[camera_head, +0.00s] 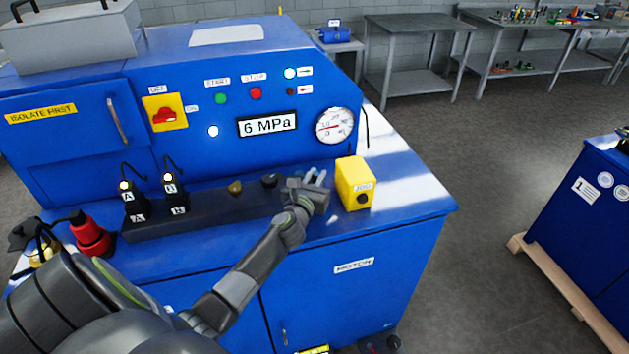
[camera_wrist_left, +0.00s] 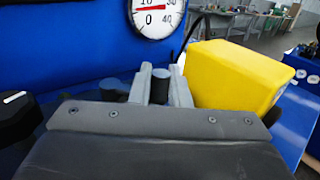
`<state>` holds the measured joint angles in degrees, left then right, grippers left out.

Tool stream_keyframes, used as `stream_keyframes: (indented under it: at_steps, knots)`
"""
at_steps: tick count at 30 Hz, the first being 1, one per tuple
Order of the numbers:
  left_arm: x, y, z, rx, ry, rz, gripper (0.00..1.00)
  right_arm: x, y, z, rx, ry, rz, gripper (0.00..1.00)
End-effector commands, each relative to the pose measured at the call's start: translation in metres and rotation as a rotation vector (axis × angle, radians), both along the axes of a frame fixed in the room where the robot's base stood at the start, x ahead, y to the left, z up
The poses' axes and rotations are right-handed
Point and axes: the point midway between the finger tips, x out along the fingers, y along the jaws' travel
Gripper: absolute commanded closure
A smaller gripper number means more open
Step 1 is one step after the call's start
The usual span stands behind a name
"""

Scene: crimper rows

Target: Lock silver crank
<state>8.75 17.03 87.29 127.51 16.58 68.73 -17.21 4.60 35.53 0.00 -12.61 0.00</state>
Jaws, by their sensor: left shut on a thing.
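My left gripper (camera_head: 316,178) reaches over the right end of the dark block (camera_head: 210,212) on the blue bench, beside the yellow box. In the left wrist view its two grey fingers (camera_wrist_left: 161,86) are closed around a small dark cylindrical grip (camera_wrist_left: 160,88). No silver crank can be made out clearly; whether this grip belongs to it I cannot tell, since the gripper hides what lies below. My right gripper is not in view.
A yellow box (camera_head: 354,184) stands close right of the gripper. A black knob (camera_head: 269,180) and a brass knob (camera_head: 235,188) are to its left. The panel has a gauge (camera_head: 335,125) and a red-yellow switch (camera_head: 165,113). Bench space right of the yellow box is clear.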

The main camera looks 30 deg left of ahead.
Motion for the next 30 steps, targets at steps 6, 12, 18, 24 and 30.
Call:
stream_keyframes:
  at_steps: [6, 12, 18, 24, 30]
  knots:
    - [0.0057, -0.0006, -0.0009, -0.002, -0.002, 0.098, 1.0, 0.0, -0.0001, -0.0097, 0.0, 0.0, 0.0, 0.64]
    - [0.006, 0.0, 0.0004, -0.001, -0.001, 0.111, 1.0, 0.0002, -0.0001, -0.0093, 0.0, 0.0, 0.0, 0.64]
    - [0.006, 0.0, 0.0005, -0.001, -0.001, 0.11, 0.78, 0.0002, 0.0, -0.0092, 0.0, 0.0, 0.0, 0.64]
    - [0.006, 0.0001, 0.0005, -0.001, -0.001, 0.11, 0.65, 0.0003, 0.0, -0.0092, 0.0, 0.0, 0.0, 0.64]
    - [0.0049, -0.0003, 0.0002, -0.001, -0.001, 0.11, 0.65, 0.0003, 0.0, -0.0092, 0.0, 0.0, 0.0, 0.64]
